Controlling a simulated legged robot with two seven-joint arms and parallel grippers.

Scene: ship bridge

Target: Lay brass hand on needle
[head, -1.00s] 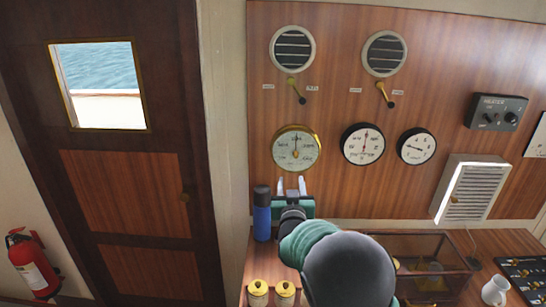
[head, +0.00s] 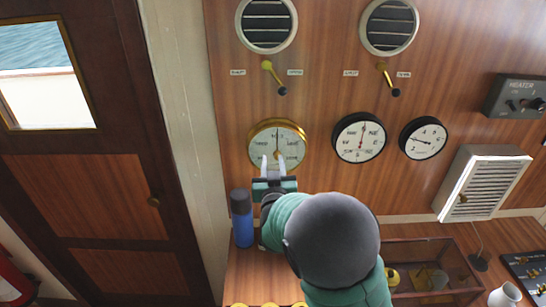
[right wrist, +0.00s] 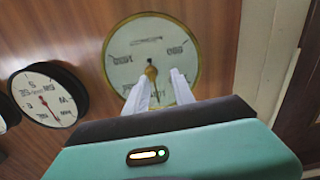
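The round barometer (head: 277,140) with a brass rim and cream dial hangs on the wood panel; it also shows in the right wrist view (right wrist: 150,50). A thin dark needle (head: 277,137) points up from its centre. I cannot tell how the brass hand lies against the needle. My right gripper (head: 273,157) is open, its pale fingertips apart in front of the lower dial. Contact is unclear. My left gripper is out of view.
Two more dials (head: 360,137) (head: 423,138) hang to the right, with vents (head: 266,23) and brass levers (head: 274,78) above. A blue flask (head: 242,218) stands left of my right wrist. A glass-sided wooden case (head: 415,250) and white mug (head: 504,295) sit right.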

